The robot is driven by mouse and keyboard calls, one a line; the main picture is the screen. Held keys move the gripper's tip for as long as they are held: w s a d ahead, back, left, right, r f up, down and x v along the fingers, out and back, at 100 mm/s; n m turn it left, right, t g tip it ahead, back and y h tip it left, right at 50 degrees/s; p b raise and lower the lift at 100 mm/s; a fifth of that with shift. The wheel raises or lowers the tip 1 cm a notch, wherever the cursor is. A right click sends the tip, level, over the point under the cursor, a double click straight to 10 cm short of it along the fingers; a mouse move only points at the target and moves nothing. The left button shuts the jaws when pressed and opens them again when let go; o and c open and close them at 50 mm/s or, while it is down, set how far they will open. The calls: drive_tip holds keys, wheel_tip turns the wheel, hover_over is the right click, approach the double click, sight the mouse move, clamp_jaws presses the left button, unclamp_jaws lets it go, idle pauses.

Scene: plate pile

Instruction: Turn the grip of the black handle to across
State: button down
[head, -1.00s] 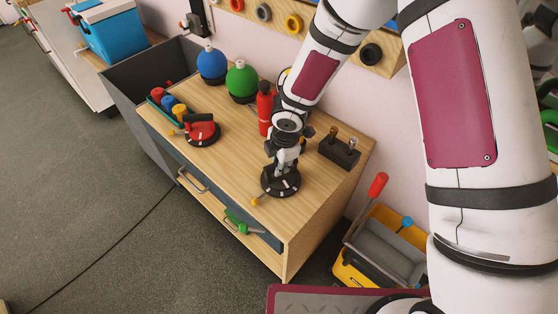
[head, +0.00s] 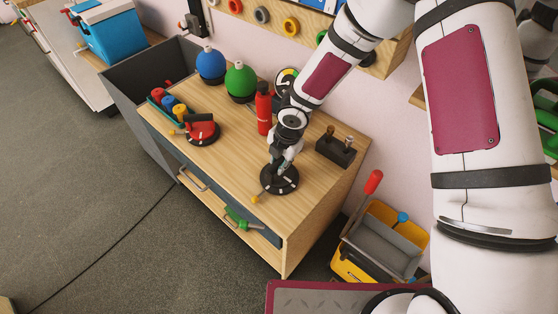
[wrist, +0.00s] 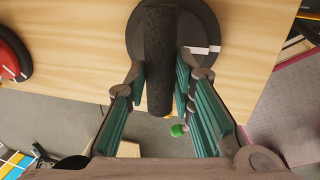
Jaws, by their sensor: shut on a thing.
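The black handle has a round black base (head: 292,186) with white marks, standing near the front right of the wooden cabinet top. In the wrist view its thick black grip (wrist: 160,60) runs up and down the picture, from over the base (wrist: 205,25) towards the camera. My gripper (head: 276,170) reaches down over the base. In the wrist view the fingers of my gripper (wrist: 161,80) lie on both sides of the grip, shut on it. In the head view my gripper hides most of the grip.
A red base with a black grip (head: 202,132) stands to the left. A red extinguisher-like bottle (head: 263,108) and green (head: 240,80) and blue (head: 210,65) balls stand behind. A dark block with pegs (head: 335,150) is to the right. A small yellow piece (head: 255,199) is at the front edge.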

drive_tip(key=c, duration=1.4)
unclamp_jaws()
drive_tip(key=shift+o, duration=0.2)
wheel_tip(320, 180, up, 12)
drive_tip(key=s+d, duration=0.1)
drive_tip(key=shift+s+d, duration=0.2)
drive_tip(key=shift+d, duration=0.2)
drive_tip(key=shift+d+f, duration=0.1)
